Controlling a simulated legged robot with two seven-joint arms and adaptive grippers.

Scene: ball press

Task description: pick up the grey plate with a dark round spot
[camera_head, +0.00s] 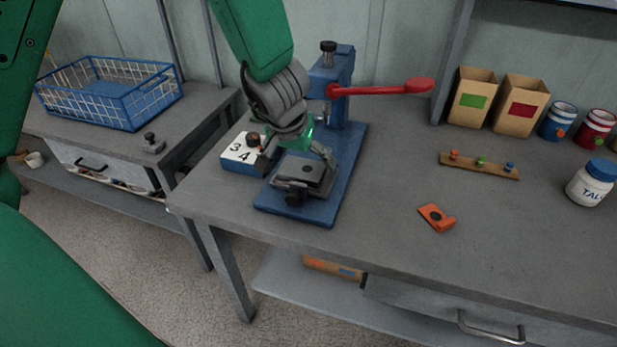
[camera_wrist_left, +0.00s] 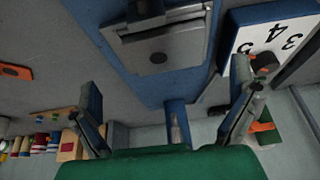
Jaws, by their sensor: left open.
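The grey plate (camera_head: 302,174) with a dark round spot lies on the base of the blue press (camera_head: 345,150). In the left wrist view the plate (camera_wrist_left: 165,48) shows near the top, its dark spot facing the camera. My left gripper (camera_head: 297,158) is above the plate, pointing down, its fingers apart on either side. In the left wrist view my left gripper (camera_wrist_left: 167,100) is open with nothing between its fingers. I cannot tell whether a finger touches the plate or the press. My right gripper is not in view.
The press's red lever (camera_head: 385,90) sticks out to the right. A blue block with a white numbered top (camera_head: 240,150) sits close left of the gripper. An orange piece (camera_head: 436,217) lies right of the press. A wire basket (camera_head: 112,92) stands left. The table's front right is clear.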

